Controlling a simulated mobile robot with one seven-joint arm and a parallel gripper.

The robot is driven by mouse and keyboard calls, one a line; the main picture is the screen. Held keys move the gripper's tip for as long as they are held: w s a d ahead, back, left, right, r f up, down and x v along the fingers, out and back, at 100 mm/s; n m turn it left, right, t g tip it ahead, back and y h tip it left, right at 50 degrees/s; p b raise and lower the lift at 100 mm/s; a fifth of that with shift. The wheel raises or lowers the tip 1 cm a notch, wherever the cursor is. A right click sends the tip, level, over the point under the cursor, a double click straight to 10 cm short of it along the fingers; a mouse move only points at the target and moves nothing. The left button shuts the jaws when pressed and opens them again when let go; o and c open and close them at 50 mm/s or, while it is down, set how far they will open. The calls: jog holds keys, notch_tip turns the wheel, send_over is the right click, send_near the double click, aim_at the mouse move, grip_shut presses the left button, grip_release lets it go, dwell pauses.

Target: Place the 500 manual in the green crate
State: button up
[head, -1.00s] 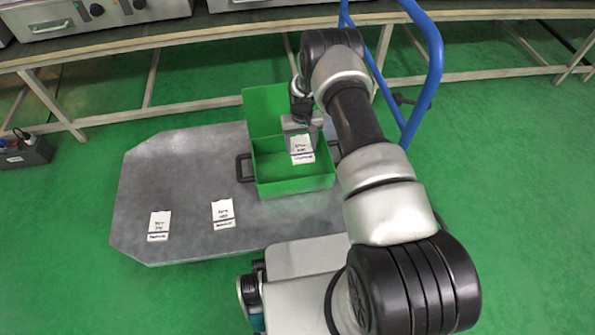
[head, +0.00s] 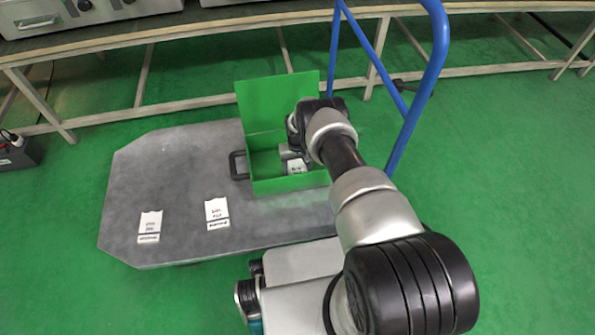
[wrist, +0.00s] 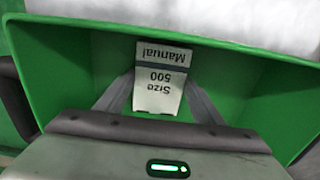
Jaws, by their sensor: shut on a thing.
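The 500 manual is a small white booklet with a dark band, and its text reads upside down in the wrist view (wrist: 160,78). My gripper (wrist: 158,95) is shut on it, one finger on each side. In the head view the manual (head: 296,167) shows inside the green crate (head: 290,184), low between its walls. My gripper (head: 290,153) reaches down into the crate, partly hidden by my arm. In the wrist view the crate's green wall (wrist: 75,62) surrounds the manual. I cannot tell whether the manual touches the crate floor.
The crate stands on a grey platform cart (head: 165,185) with its green lid (head: 277,100) raised at the back. Two other white manuals lie on the cart, one at left (head: 150,226) and one nearer the middle (head: 216,213). A blue handle (head: 408,100) rises at the right.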

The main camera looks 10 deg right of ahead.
jog(key=shift+f, duration=0.15)
jog(key=o, duration=1.1)
